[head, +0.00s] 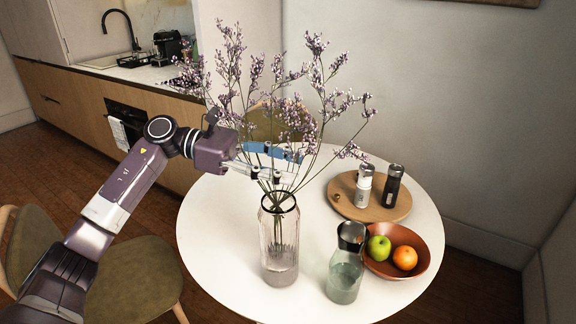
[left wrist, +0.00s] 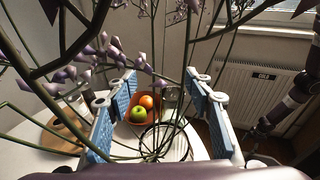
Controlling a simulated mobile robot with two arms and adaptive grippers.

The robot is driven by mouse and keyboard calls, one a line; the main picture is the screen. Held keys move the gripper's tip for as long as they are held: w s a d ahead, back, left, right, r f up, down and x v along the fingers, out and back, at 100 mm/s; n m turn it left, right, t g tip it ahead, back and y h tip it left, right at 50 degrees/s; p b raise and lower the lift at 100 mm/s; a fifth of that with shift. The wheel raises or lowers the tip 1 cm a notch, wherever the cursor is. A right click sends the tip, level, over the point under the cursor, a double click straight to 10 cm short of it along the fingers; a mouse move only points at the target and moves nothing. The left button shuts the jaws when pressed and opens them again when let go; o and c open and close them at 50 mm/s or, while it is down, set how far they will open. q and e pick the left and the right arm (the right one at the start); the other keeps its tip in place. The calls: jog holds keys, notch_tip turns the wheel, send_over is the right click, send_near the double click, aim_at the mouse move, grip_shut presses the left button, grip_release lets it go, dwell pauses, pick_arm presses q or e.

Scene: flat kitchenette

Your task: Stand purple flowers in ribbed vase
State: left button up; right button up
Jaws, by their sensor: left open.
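The purple flowers (head: 233,88) stand with their thin stems running down through the mouth of the ribbed clear glass vase (head: 279,262) on the round white table. The vase is upright, and stem ends show inside it. The sprays spread wide above. My left gripper (head: 284,165) is open just above the vase rim, its blue-padded fingers around or beside the stems. In the left wrist view, stems pass between the open fingers (left wrist: 162,112) and the round vase rim (left wrist: 163,142) lies below. Flowers partly hide the gripper. Whether a finger touches a stem, I cannot tell.
A green-tinted carafe (head: 345,272) stands close right of the vase. An orange-brown bowl (head: 416,243) holds an apple and an orange. A round wooden board (head: 341,187) carries two shakers. Chairs (head: 133,280) flank the table; its left front is clear.

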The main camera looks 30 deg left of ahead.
pick_arm(q)
jog(key=v, duration=1.1)
jog(key=shift+a, duration=0.35)
jog(key=shift+r, duration=0.1)
dwell(0.4)
